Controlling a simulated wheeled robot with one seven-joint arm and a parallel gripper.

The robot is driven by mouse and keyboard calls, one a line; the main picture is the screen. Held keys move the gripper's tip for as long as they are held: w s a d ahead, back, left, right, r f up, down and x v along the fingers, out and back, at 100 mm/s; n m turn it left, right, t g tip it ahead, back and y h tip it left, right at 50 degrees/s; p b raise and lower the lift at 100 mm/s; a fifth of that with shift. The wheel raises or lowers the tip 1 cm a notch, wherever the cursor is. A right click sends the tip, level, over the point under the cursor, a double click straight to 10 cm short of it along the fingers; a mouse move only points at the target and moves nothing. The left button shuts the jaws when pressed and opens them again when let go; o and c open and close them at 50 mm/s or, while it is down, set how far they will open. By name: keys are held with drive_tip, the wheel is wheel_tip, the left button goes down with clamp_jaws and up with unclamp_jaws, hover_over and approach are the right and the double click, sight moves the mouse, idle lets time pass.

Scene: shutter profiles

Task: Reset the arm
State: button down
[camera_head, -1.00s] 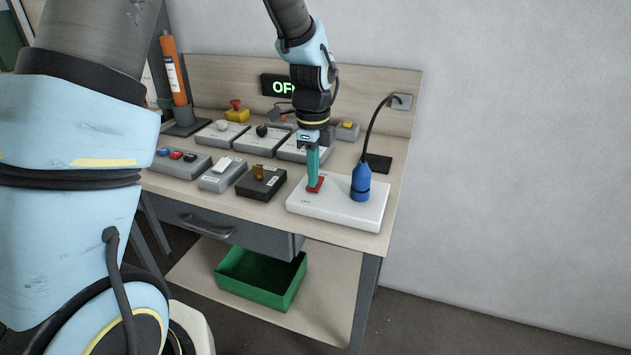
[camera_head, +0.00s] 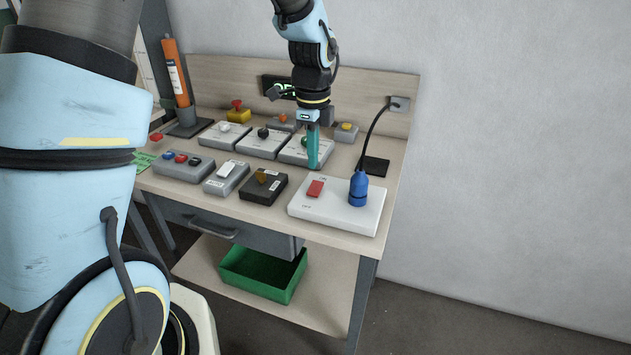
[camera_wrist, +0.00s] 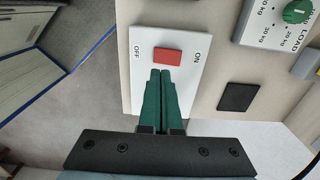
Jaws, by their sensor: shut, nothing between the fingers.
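My gripper (camera_head: 313,165) is shut and empty, its teal fingers pointing down above the table. In the head view it appears just behind the white switch panel (camera_head: 337,212) and its red rocker switch (camera_head: 315,188). In the wrist view the closed fingers (camera_wrist: 160,73) point toward the red switch (camera_wrist: 168,56), which lies between the ON and OFF marks. The fingertips look apart from the switch. A blue plug (camera_head: 359,189) with a black cable stands on the panel's right part.
The wooden workbench (camera_head: 270,220) holds several grey control boxes, a black key-switch box (camera_head: 262,186) and a black pad (camera_head: 376,166). A partly hidden display (camera_head: 275,86) is on the backboard. A green bin (camera_head: 255,288) sits on the lower shelf. The wall side at right is clear.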

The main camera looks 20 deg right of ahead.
idle(0.3)
drive_tip(key=s+a+r+n, duration=0.2)
drive_tip(key=a+n, duration=1)
drive_tip(key=a, duration=0.3)
drive_tip(key=s+a+r+n+t, duration=0.1)
drive_tip(key=s+a+r+n, duration=0.1)
drive_tip(key=a+n, duration=1.1)
drive_tip(key=shift+a+t, duration=0.3)
drive_tip(key=shift+a, duration=0.75)
